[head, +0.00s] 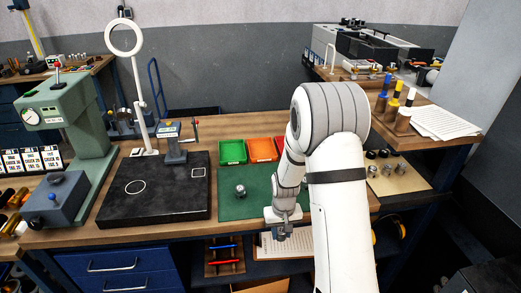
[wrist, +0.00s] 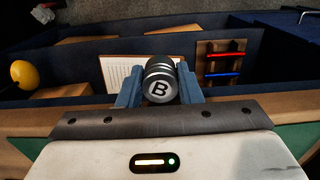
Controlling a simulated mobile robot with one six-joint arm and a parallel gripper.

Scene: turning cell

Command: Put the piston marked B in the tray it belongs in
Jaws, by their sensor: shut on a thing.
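In the wrist view a grey metal piston marked B (wrist: 159,88) sits between the two blue-grey jaws of my gripper (wrist: 159,80), with its lettered face toward the camera. In the head view my gripper (head: 282,232) is low at the front edge of the green mat (head: 228,209); the held piston is hard to make out there. A green tray (head: 232,152) and an orange tray (head: 262,150) stand behind the mat. A red tray edge (head: 280,146) shows beside my arm, mostly hidden by it.
Another metal piston (head: 240,191) stands on the mat. A dark stone plate (head: 155,193) with a ring lamp and a small fixture is to the left. A beige board (head: 398,176) with several metal parts is to the right. Papers (head: 285,244) lie on a lower shelf.

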